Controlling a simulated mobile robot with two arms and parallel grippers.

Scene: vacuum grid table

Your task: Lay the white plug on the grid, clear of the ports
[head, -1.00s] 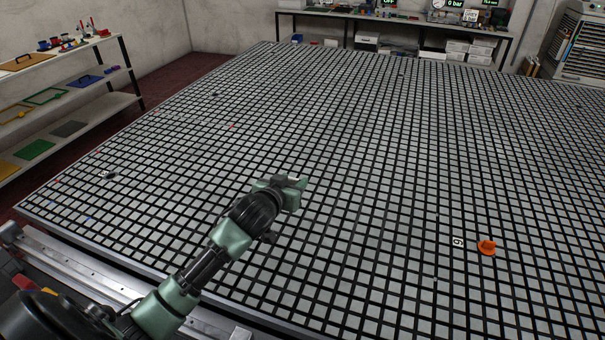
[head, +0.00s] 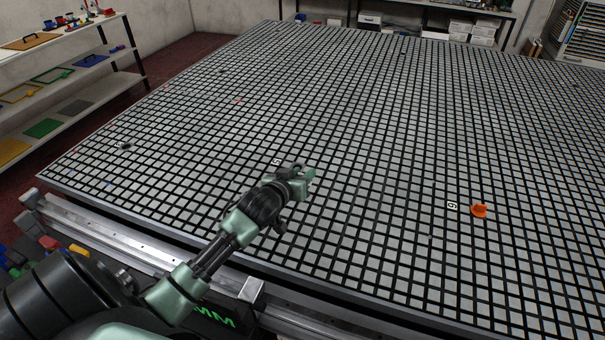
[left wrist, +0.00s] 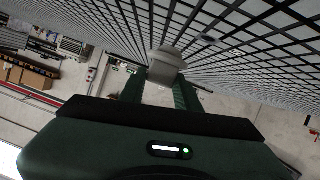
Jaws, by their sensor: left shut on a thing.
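The white plug (left wrist: 167,62) shows in the left wrist view as a pale, rounded block between the fingertips. My left gripper (left wrist: 160,88) is shut on it. In the head view my left gripper (head: 309,177) is over the front middle part of the grid (head: 380,150), and the plug cannot be made out there. A dark round port (head: 298,166) with a number label (head: 276,162) beside it shows just behind the gripper. I cannot tell the gripper's height above the grid. My right gripper is not in view.
An orange plug (head: 479,210) sits on the grid to the right, beside another number label (head: 452,205). A small dark fitting (head: 124,146) is near the left edge. A metal rail (head: 130,245) runs along the front. Wide areas of the grid are bare.

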